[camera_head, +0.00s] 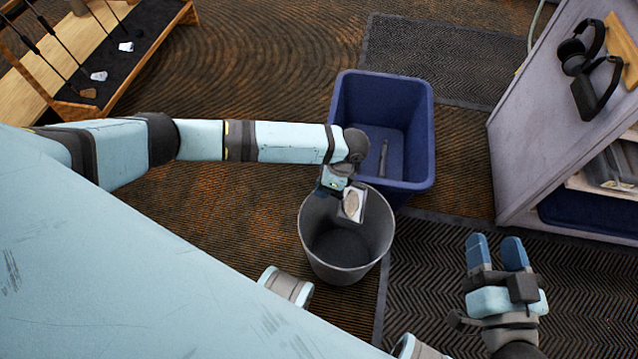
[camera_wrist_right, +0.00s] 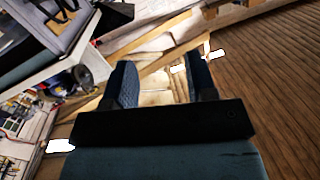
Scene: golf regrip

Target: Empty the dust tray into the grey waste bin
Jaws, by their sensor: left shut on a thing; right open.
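The grey waste bin (camera_head: 345,262) stands upright on the floor in the head view, its open top facing me. My left gripper (camera_head: 338,184) is over the bin's far rim, shut on the dust tray (camera_head: 358,203). The tray is a small pale piece with a tan-brown patch on its face. It looks tilted over the bin opening. I cannot tell whether any dust has left it. The bin's inside looks dark, with nothing clear in it. My right gripper (camera_head: 497,252) is open and empty, to the right of the bin; its fingers also show in the right wrist view (camera_wrist_right: 158,82).
A blue bin (camera_head: 425,165) with a grey stick-like thing (camera_head: 383,158) inside stands just behind the waste bin. A grey cabinet (camera_head: 510,150) with headphones (camera_head: 578,55) is at the right. A golf club rack (camera_head: 125,75) is at the far left. Dark mats cover parts of the floor.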

